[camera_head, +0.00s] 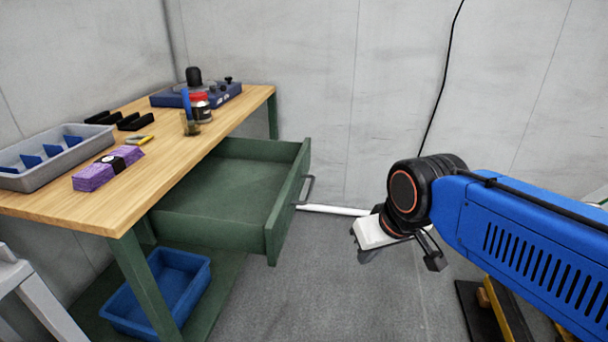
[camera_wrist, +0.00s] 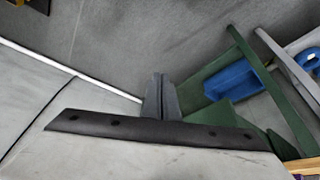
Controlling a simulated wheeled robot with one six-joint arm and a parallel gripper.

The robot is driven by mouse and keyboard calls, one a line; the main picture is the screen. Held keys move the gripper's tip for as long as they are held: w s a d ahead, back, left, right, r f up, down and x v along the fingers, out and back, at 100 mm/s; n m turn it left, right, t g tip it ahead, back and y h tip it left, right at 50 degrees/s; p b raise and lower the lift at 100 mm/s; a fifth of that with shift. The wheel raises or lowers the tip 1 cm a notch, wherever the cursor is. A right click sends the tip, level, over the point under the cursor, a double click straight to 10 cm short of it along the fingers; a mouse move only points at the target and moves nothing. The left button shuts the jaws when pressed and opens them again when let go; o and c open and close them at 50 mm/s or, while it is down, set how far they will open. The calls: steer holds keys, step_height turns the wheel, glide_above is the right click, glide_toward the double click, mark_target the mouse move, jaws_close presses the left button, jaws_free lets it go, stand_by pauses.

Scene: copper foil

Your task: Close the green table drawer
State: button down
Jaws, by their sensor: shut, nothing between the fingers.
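The green drawer (camera_head: 225,190) hangs open under the wooden table top, and its inside looks empty. Its front panel (camera_head: 286,205) faces right and carries a dark bar handle (camera_head: 308,189). My gripper (camera_head: 365,252) is to the right of the drawer front, apart from the handle, with a gap of floor between them in the picture. In the wrist view the gripper fingers (camera_wrist: 160,98) are together with nothing between them. Green parts of the table or drawer (camera_wrist: 240,110) show right of the fingers there; the handle cannot be made out.
Floor before the drawer is clear.

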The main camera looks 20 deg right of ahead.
steer(key=w+d+r+m+t+y, duration=0.1)
steer(key=w+d+r, duration=0.2)
steer(key=w, duration=0.9)
steer(key=w+d+r+m+y, duration=0.1)
steer(key=w+d+r+m, duration=0.2)
steer(key=w, duration=0.8)
steer(key=w+d+r+t, duration=0.1)
steer(key=w+d+r, duration=0.25)
steer(key=w, duration=0.85)
glide_toward(308, 165)
step_height(308, 165, down, 3)
steer(key=shift+w+a+m, duration=0.15)
steer(key=shift+w+a, duration=0.05)
steer(key=shift+w, duration=0.25)
steer(key=shift+w+a+m, duration=0.15)
steer(key=shift+w+a, duration=0.05)
steer(key=shift+w, duration=0.3)
